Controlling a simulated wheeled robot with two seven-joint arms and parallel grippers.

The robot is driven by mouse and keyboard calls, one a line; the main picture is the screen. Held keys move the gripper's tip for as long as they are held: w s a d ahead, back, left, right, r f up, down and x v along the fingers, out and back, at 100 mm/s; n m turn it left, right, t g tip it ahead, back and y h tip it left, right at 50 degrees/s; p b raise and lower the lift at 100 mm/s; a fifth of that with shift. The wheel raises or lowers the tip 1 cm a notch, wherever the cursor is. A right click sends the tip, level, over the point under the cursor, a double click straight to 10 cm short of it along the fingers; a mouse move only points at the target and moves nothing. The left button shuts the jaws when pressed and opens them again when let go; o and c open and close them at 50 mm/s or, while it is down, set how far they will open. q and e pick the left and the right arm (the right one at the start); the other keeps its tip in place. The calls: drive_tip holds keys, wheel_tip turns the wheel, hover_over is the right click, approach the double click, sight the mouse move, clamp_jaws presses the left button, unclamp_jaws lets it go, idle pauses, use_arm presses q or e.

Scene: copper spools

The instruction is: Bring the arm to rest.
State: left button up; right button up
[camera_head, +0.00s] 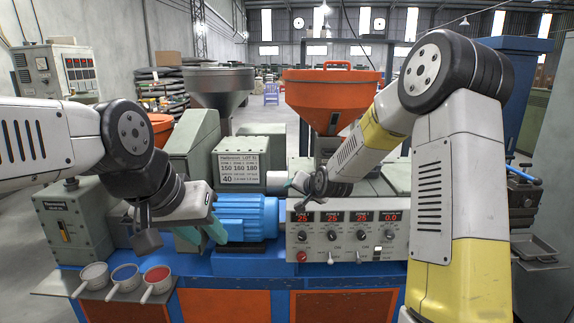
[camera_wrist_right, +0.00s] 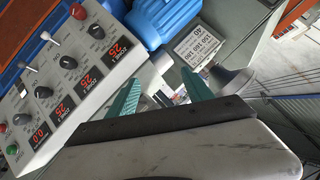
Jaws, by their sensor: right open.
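My right arm comes in from the right in the head view. Its gripper (camera_head: 300,186) is above the control panel (camera_head: 345,235), beside the grey box with the zone label (camera_head: 239,163). In the right wrist view its teal fingers (camera_wrist_right: 162,90) are apart, with nothing held between them. My left arm comes in from the left. Its gripper (camera_head: 203,234) points down beside the blue motor (camera_head: 246,217), and its teal fingertips look apart with nothing visible between them.
Three small pans, white (camera_head: 94,272), blue (camera_head: 125,274) and red (camera_head: 157,274), sit on a shelf at the front left. An orange hopper (camera_head: 331,95) and a grey hopper (camera_head: 217,84) stand behind. The control panel's knobs and levers stick out close below my right gripper.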

drive_tip(key=s+d+r+n+g+h, duration=0.1)
drive_tip(key=s+d+r, duration=0.1)
drive_tip(key=s+r, duration=0.25)
drive_tip(key=s+d+r+n, duration=0.1)
drive_tip(key=s+d+r, duration=0.2)
drive_tip(key=s, duration=0.3)
drive_tip(key=s+d+r+n+g, duration=0.1)
drive_tip(key=s+d+g, duration=0.1)
drive_tip(key=s, duration=1.2)
drive_tip(key=s+d+r+n+g+h, duration=0.1)
drive_tip(key=s+d+r+g, duration=0.1)
drive_tip(key=s, duration=1.2)
drive_tip(key=shift+d, duration=0.7)
drive_tip(key=shift+r, duration=0.1)
